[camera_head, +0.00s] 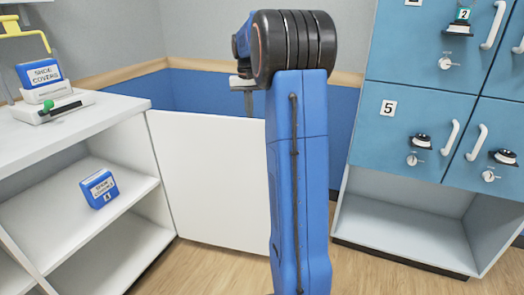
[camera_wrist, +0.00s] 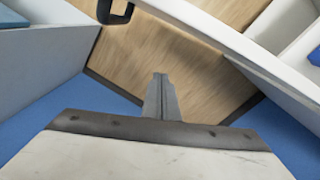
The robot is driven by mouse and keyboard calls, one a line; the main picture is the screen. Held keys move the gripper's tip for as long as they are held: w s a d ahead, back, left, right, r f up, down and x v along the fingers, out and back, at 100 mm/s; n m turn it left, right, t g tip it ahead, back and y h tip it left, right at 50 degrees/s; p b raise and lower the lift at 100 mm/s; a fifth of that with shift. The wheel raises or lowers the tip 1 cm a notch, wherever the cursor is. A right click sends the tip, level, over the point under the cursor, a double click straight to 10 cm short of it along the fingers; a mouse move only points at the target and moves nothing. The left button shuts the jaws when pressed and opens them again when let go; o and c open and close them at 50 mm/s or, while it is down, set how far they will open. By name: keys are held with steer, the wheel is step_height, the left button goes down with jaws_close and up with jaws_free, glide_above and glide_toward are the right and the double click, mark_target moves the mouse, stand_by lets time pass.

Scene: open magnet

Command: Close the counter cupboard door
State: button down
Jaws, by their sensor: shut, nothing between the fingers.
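The white counter cupboard door (camera_head: 208,180) stands wide open to the right of the white counter (camera_head: 85,110). Its inner face shows in the head view. In the wrist view the door's top edge (camera_wrist: 235,45) runs diagonally at the upper right, and a black handle (camera_wrist: 113,12) shows at the top. My gripper (camera_wrist: 160,82) is shut and empty, pointing down on the handle's side of the door. It looks apart from the door.
A blue shoe covers box (camera_head: 99,188) lies on the cupboard's shelf (camera_head: 85,215); another box (camera_head: 40,74) stands on the counter. Blue lockers (camera_head: 430,110) with an open lower bay stand at right. A blue-panelled wall (camera_head: 215,95) is behind the door. Wooden floor (camera_head: 220,265) is clear.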

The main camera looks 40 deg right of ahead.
steer(key=s+d+f+m+g+y, duration=0.2)
steer(key=s+d+f+m+y, duration=0.1)
steer(key=s+d, duration=0.15)
steer(key=s+a+f, duration=0.4)
steer(key=a+f, duration=0.2)
steer(key=f, duration=0.3)
steer(key=shift+s+a+f, duration=0.15)
steer(key=shift+f, duration=0.1)
stand_by(0.3)
